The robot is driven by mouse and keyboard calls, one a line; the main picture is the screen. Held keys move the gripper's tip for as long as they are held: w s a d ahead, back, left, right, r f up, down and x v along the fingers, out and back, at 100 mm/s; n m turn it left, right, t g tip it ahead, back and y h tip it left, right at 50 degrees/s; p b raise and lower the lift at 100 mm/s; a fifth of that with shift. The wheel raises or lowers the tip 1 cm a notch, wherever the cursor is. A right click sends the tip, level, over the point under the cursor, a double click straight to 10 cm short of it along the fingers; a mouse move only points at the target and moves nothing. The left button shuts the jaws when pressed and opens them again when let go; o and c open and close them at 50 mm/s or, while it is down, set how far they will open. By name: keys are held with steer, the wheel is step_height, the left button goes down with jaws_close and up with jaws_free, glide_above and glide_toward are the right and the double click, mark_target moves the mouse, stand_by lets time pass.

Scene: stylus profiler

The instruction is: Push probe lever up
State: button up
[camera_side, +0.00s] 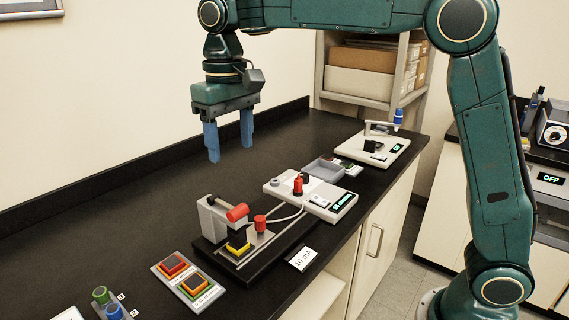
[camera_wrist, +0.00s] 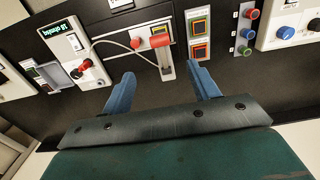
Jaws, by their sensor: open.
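A probe stand (camera_side: 215,222) with a grey upright stands on a dark base on the bench. A red cylindrical handle (camera_side: 237,212), which looks like the probe lever, sticks out from the upright and tilts slightly upward. A second red knob (camera_side: 260,221) is beside it, above the base. In the wrist view the red handle (camera_wrist: 160,41) lies beyond my fingertips. My gripper (camera_side: 229,153) is open and empty, pointing down, well above the bench and behind the stand. Its two blue fingers also show in the wrist view (camera_wrist: 163,76). Nothing touches the handle.
A white box (camera_side: 325,197) with a display and red knob is wired to the stand. A button panel (camera_side: 188,282) is nearer the camera, and a "10 mA" card (camera_side: 303,259) lies at the front edge. A grey tray (camera_side: 323,168) and another instrument (camera_side: 375,150) stand farther back.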

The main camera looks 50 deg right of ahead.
mark_target(237, 208)
steer(key=shift+f, duration=0.15)
step_height(237, 208, down, 14)
steer(key=shift+r, duration=0.25)
stand_by(0.6)
jaws_close()
